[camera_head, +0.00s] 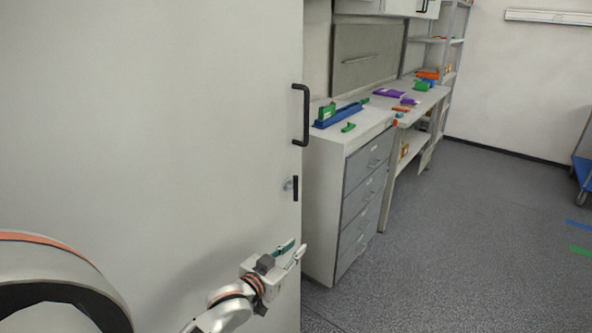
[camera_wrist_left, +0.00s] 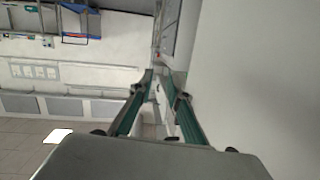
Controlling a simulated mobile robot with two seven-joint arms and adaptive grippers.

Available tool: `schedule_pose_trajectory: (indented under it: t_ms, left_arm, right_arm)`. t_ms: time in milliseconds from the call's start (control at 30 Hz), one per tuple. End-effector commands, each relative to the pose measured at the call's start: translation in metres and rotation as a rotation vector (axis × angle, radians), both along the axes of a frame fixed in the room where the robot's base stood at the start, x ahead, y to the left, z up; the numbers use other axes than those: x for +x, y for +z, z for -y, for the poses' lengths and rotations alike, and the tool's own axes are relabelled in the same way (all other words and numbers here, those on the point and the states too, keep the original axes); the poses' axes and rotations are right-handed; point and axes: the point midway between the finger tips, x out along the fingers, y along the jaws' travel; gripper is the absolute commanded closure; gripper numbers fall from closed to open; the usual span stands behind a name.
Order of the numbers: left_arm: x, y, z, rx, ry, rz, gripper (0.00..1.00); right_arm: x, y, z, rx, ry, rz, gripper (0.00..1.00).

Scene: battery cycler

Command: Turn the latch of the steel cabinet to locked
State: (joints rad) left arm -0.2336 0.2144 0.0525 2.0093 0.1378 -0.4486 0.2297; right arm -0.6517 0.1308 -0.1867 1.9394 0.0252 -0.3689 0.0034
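The steel cabinet (camera_head: 150,120) fills the left of the head view with a large pale, flat door. Its latch (camera_head: 296,188) is a small black bar standing upright near the door's right edge, beside a round metal fitting. A black pull handle (camera_head: 303,115) sits above it. My left gripper (camera_head: 296,250) is in front of the door, below the latch and apart from it. Its fingers are spread with nothing between them; the wrist view also shows the gap (camera_wrist_left: 157,80). I cannot make out the latch in the wrist view. My right gripper is not in view.
A drawer unit (camera_head: 348,145) stands right of the cabinet, with a blue holder (camera_head: 338,115) and green parts on top. A workbench (camera_head: 420,100) with coloured parts continues behind it. A blue cart (camera_head: 583,170) stands at the far right.

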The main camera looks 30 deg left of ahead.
Motion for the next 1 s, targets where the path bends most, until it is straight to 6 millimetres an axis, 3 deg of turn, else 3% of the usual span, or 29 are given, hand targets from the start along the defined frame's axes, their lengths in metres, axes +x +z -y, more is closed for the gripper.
schedule_pose_trajectory:
  t_ms: [33, 100, 200, 267, 433, 800, 1000]
  left_arm:
    - [0.016, 0.043, -0.017, -0.014, 0.026, 0.053, 0.83]
    - [0.029, 0.08, -0.036, -0.034, 0.054, 0.102, 0.83]
    - [0.04, 0.115, -0.053, -0.058, 0.08, 0.152, 0.83]
    - [0.044, 0.128, -0.059, -0.065, 0.088, 0.17, 0.83]
    - [0.059, 0.135, -0.065, -0.072, 0.094, 0.182, 0.83]
    - [0.111, 0.134, -0.07, -0.07, 0.093, 0.181, 0.83]
    - [0.122, 0.133, -0.071, -0.07, 0.093, 0.181, 0.83]
  right_arm:
    - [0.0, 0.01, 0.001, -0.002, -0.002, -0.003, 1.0]
    - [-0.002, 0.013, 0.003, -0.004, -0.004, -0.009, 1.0]
    - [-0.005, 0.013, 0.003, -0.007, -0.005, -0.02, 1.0]
    - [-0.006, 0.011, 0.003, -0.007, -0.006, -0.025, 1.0]
    - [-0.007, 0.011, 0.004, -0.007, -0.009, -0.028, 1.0]
    - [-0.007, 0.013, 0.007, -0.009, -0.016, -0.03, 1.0]
    - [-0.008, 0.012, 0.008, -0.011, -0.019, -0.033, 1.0]
